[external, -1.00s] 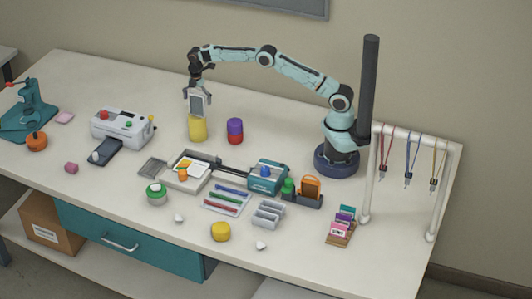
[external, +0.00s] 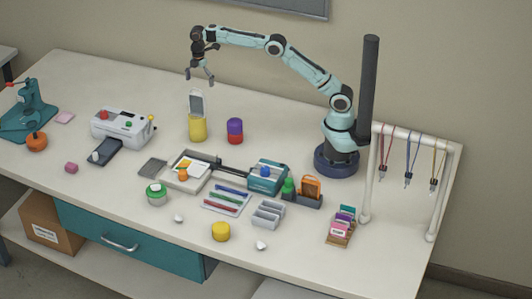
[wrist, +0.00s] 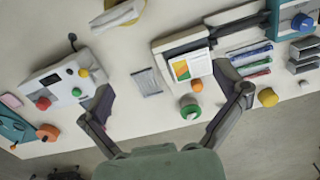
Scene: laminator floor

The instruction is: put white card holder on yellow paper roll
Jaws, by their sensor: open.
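The white card holder (external: 197,104), with a grey face, stands upright on top of the yellow paper roll (external: 198,129) in the external view. My gripper (external: 200,80) is open and empty just above the holder, its fingers spread and apart from it. In the wrist view the spread fingers of my gripper (wrist: 168,105) show with nothing between them. The white holder (wrist: 117,14) and a bit of the yellow roll show at the top edge there, partly cut off.
A purple and red stack (external: 235,131) stands close to the right of the roll. A white laminator-like machine (external: 122,127) is to the left. A grey tray (external: 168,177) with papers lies in front. The table behind the roll is clear.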

